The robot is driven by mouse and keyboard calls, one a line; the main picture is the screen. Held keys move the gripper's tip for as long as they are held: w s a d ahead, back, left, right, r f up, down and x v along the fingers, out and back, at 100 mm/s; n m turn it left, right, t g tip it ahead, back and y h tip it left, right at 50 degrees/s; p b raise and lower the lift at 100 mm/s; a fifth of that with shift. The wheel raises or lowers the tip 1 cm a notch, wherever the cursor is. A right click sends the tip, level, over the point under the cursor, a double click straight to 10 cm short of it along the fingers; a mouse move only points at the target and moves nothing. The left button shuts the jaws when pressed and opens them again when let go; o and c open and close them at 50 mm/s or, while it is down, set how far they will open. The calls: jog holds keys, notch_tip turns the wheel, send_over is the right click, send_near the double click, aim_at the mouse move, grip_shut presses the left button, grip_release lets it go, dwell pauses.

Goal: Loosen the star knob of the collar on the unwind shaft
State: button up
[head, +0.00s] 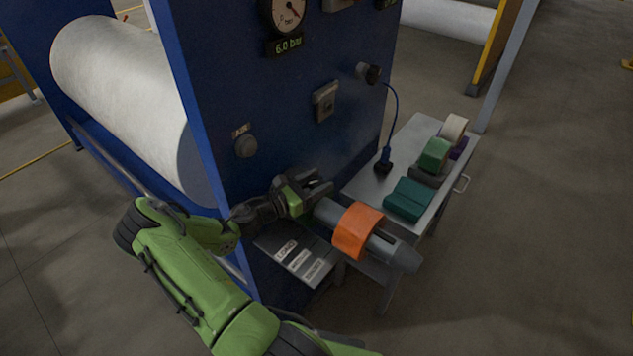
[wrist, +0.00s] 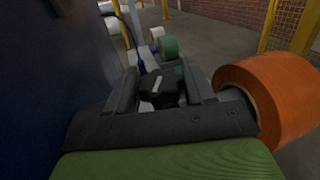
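The unwind shaft (head: 398,250) sticks out of the blue machine and carries an orange roll (head: 357,230), which also shows at the right of the wrist view (wrist: 272,95). My gripper (head: 318,186) is at the machine end of the shaft, just left of the roll. In the wrist view, its two fingers stand apart on either side of a black knob (wrist: 158,92) with a pale mark on top. I cannot tell whether the fingers press on the knob. The collar under it is hidden by my gripper.
The blue machine panel (head: 285,115) rises close behind my gripper, with a button (head: 246,146) and a gauge (head: 288,10). A labelled plate (head: 295,262) lies below. A side table (head: 400,150) to the right holds tape rolls (head: 436,155) and a teal block (head: 408,199).

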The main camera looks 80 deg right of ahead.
jog(key=shift+r, duration=0.1)
jog(key=c, duration=0.6)
jog(key=shift+r+n+t+h, duration=0.1)
jog(key=shift+n+t+h, duration=0.2)
jog(key=shift+t, duration=0.1)
jog(key=n+t+h+p, duration=0.1)
jog(key=n+t, duration=0.1)
jog(key=t, duration=0.1)
jog(key=shift+h, duration=0.4)
jog(key=shift+n+t+h, duration=0.6)
jog(key=shift+n+t, duration=0.8)
jog(key=shift+t, duration=0.4)
jog(key=shift+n+t, duration=0.4)
jog(key=shift+t, duration=0.3)
